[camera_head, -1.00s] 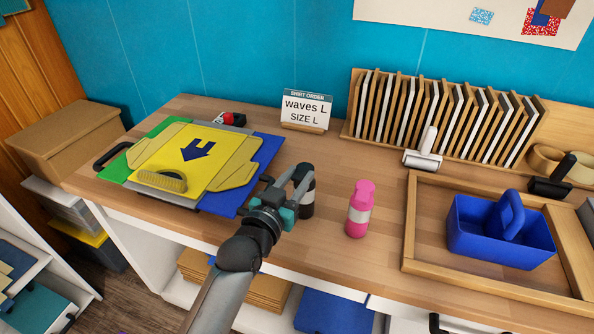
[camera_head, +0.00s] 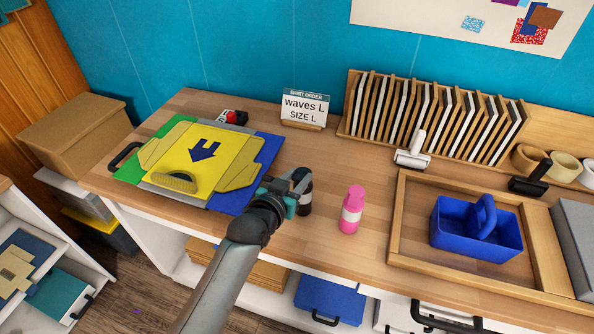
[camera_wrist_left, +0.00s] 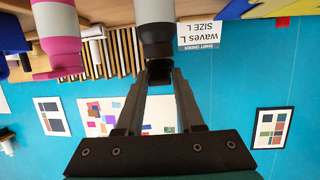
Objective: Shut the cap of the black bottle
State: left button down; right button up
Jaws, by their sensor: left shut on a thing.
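The black bottle (camera_head: 305,198) stands upright on the wooden worktop, with a light band around it. It is partly hidden behind my left gripper (camera_head: 300,182). In the left wrist view, which is upside down, the bottle (camera_wrist_left: 156,38) has a light body and a black top. There my left gripper (camera_wrist_left: 160,72) is shut on the narrow black cap end of the bottle, with the tips on either side of it. Whether the cap sits fully closed cannot be told. My right gripper is not in view.
A pink bottle (camera_head: 352,210) stands just right of the black one. A yellow board with a dark arrow (camera_head: 190,150) lies to the left. A wooden frame (camera_head: 397,222) holding a blue caddy (camera_head: 470,243) lies to the right. An order sign (camera_head: 305,107) stands behind.

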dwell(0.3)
pick_arm(q)
jog(key=c, duration=0.6)
grip_release()
jog(key=p+v, duration=0.1)
jog(key=v, duration=1.4)
jog(key=shift+p, duration=0.35)
